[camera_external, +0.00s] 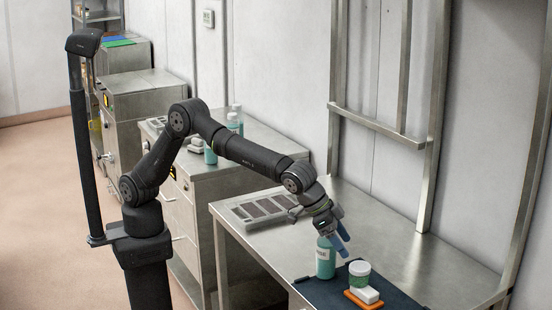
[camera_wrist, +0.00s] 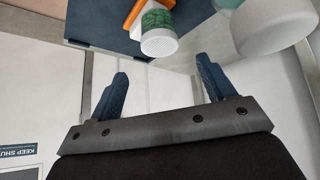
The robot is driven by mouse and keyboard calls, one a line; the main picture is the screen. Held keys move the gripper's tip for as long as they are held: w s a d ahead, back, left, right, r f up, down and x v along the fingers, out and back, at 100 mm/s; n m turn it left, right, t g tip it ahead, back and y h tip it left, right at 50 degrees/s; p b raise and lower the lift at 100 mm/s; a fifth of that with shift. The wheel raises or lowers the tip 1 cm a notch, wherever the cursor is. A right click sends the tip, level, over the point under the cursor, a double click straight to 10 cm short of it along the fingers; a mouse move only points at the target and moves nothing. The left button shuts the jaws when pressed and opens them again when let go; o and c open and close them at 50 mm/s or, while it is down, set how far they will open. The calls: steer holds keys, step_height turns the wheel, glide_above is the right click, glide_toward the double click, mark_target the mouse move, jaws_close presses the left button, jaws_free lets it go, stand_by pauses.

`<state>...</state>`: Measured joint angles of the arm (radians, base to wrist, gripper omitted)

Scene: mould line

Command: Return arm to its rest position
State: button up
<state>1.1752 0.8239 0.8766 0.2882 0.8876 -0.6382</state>
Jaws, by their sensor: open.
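My gripper (camera_external: 341,231) is above the right-hand steel bench, with its two blue fingers apart and nothing visible between them. In the wrist view my gripper (camera_wrist: 163,84) also shows spread and empty fingers. A teal bottle with a white label (camera_external: 325,262) stands upright on the dark blue mat (camera_external: 322,293), just below and left of the fingers. I cannot tell whether it touches them.
A grey mould tray (camera_external: 262,209) lies on the bench's left part. Several teal bottles (camera_external: 232,122) stand on the cabinet behind my arm. A metal upright frame (camera_external: 437,120) rises at the bench's back. The bench (camera_external: 400,232) right of my gripper is clear.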

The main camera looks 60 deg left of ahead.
steer(key=x, duration=1.1)
steer(key=shift+w+f, duration=0.1)
steer(key=shift+f, duration=0.2)
steer(key=r, duration=0.5)
steer(key=shift+s, duration=0.4)
steer(key=s+r, duration=0.7)
steer(key=s, duration=0.4)
steer(key=g, duration=0.1)
glide_above(358, 266)
steer(key=w+d, duration=0.1)
steer(key=w, duration=0.2)
step_height(358, 266, down, 4)
steer(key=shift+w+d+r+m, duration=0.1)
steer(key=shift+r+m, duration=0.1)
steer(key=shift+m, duration=0.1)
steer(key=w+a+f+m+g, duration=0.1)
steer(key=w+a, duration=0.1)
steer(key=w, duration=0.4)
steer(key=w+a+f, duration=0.1)
steer(key=w+f, duration=0.1)
steer(key=w, duration=0.4)
steer(key=shift+h, duration=0.3)
steer(key=shift+f, duration=3.65)
steer(key=shift+r, duration=0.15)
